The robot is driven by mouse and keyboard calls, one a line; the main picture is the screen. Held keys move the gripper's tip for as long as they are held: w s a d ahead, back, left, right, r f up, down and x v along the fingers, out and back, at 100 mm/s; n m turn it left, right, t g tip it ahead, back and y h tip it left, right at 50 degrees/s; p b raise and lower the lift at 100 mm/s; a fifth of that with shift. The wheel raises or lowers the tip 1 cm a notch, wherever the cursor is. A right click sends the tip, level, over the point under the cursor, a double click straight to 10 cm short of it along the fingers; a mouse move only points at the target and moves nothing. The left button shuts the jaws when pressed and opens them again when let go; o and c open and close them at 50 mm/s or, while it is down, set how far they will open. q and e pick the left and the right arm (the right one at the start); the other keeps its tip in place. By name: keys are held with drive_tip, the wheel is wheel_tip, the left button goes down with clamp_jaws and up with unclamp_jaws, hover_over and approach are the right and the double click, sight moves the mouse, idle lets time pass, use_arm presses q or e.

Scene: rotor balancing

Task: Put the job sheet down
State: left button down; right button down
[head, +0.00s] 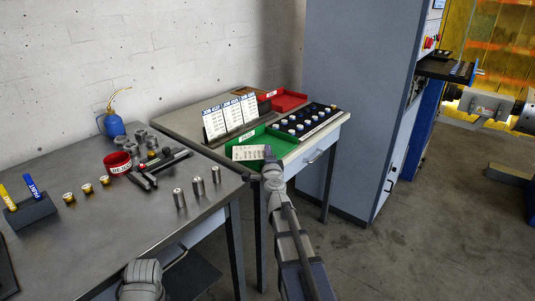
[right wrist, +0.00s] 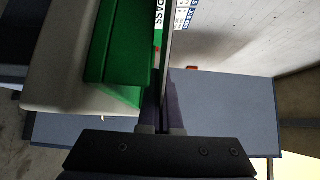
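The job sheet (head: 249,153) is a white card with printed lines, held tilted at the front of the green PASS tray (head: 282,142). My right gripper (head: 269,153) is at the card's right end and appears shut on it. In the right wrist view the sheet (right wrist: 168,60) shows edge-on as a thin strip rising from between the fingers (right wrist: 160,128), beside the green tray (right wrist: 118,45). I cannot tell whether the card touches the tray. My left gripper is out of view; only a grey part of my left arm shows at the bottom.
A rack of job cards (head: 232,116) stands behind the green tray. A red tray (head: 287,101) is at the back, and a dark board with several capped pieces (head: 310,120) lies to the right. The left bench (head: 110,225) holds metal cylinders, a red cup and an oil can.

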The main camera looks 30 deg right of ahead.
drive_tip(key=shift+f+b, duration=0.5)
drive_tip(key=shift+f, duration=0.05)
drive_tip(key=c, duration=1.4)
unclamp_jaws()
drive_tip(key=shift+r, duration=0.15)
drive_tip(key=shift+c, duration=0.2)
drive_tip(key=o, duration=0.3)
drive_tip(key=shift+s, duration=0.1)
drive_tip(key=shift+o, duration=0.2)
drive_tip(key=shift+a, duration=0.1)
drive_tip(key=shift+r+p, duration=0.4)
drive_tip(key=shift+p, duration=0.25)
drive_tip(key=shift+s+a+r, duration=0.1)
drive_tip(key=shift+s, duration=0.15)
drive_tip(key=v, duration=0.6)
drive_tip(key=shift+s, duration=0.35)
drive_tip(key=shift+a, duration=0.1)
